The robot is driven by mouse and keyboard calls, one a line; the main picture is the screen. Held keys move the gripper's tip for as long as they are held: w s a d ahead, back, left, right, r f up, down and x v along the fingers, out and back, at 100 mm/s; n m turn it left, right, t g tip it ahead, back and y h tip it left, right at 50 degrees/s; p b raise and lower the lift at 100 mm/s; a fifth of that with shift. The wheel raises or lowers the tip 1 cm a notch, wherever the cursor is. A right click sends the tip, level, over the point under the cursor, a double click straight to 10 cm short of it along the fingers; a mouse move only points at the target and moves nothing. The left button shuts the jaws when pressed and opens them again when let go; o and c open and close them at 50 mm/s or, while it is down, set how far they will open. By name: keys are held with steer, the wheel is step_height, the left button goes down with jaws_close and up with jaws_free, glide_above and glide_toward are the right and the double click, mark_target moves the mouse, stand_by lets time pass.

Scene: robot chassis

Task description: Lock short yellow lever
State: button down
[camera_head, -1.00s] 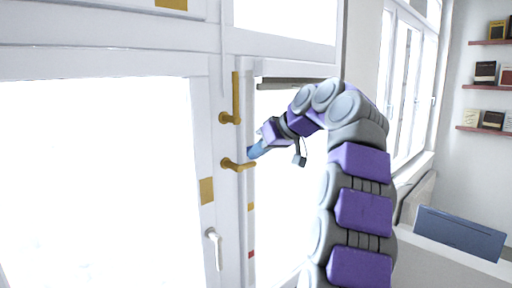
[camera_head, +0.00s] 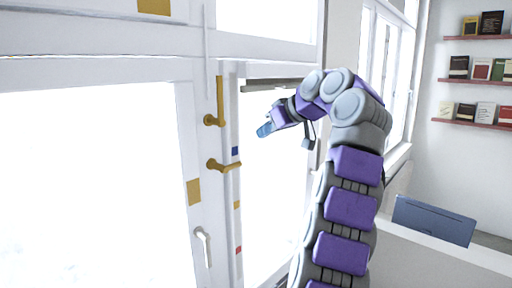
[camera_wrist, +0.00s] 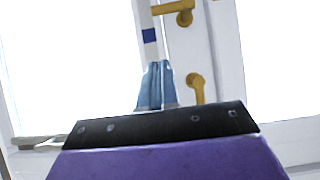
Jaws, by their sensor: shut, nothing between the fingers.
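The short yellow lever (camera_head: 224,166) is the lower of two on the white window frame and lies nearly horizontal, its free end to the right. It also shows at the top of the wrist view (camera_wrist: 172,8), which looks upside down. The longer yellow lever (camera_head: 218,102) above it stands upright; in the wrist view its visible part (camera_wrist: 196,86) runs down behind my gripper. My gripper (camera_head: 264,130), with blue fingers, is shut and empty, right of and above the short lever's end, apart from it. The fingers also show in the wrist view (camera_wrist: 154,76).
A white window handle (camera_head: 204,246) sits lower on the frame. A small blue square (camera_head: 236,151) marks the frame edge near the short lever. At right are a blue chair back (camera_head: 433,219) and shelves with books (camera_head: 480,82). The space between gripper and frame looks clear.

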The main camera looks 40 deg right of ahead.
steer(key=w+a+f+b, duration=0.2)
steer(key=w+f+b, duration=0.3)
steer(key=w+f, duration=0.3)
steer(key=shift+w+a+f, duration=0.3)
steer(key=shift+w+f, duration=0.05)
steer(key=shift+f, duration=0.3)
